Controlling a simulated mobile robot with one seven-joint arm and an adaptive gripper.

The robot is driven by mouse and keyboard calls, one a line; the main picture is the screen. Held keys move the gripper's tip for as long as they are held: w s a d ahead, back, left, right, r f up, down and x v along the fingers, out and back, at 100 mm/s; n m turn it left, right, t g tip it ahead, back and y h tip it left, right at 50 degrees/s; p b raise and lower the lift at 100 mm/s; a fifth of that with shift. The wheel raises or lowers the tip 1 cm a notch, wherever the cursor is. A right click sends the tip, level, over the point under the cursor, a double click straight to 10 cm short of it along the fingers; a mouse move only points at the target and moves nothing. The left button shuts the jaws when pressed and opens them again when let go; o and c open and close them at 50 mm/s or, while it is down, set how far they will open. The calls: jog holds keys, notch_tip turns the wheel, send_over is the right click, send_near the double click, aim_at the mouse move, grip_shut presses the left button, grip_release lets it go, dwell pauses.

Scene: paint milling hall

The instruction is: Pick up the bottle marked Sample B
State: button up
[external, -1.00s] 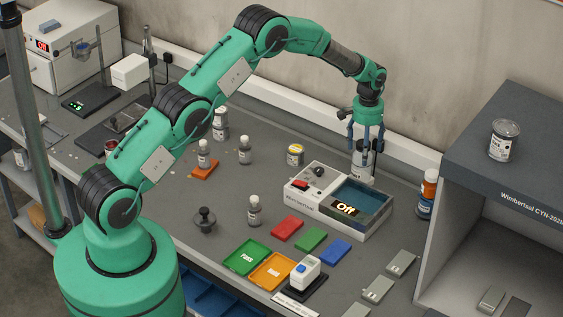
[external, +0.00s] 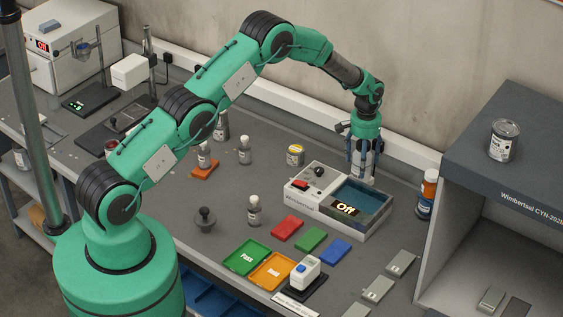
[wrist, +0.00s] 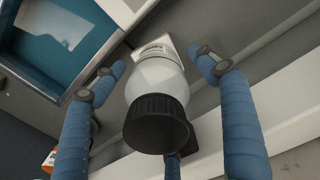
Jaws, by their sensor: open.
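A white bottle with a black cap (wrist: 158,85) stands between my gripper's fingers in the wrist view. Its label is partly visible but I cannot read which sample it is. The bottle also shows in the external view (external: 362,160), behind the grey and white device, mostly covered by the fingers. My gripper (external: 361,174) is open and points down around it. In the wrist view, gaps show between the bottle and both blue fingers (wrist: 160,66).
The device (external: 300,203) with an "Off" display is close in front of my gripper. An orange-and-blue bottle (external: 427,196) and a grey cabinet (external: 470,150) stand to the right. The wall ledge (external: 405,152) runs close behind. Coloured trays (external: 247,257) lie at the front.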

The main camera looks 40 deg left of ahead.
dwell(0.5)
jog(key=c, duration=1.2)
jog(key=shift+c, duration=0.2)
jog(key=shift+r, duration=0.15)
jog(key=shift+r+b, duration=0.65)
jog(key=shift+r, duration=4.2)
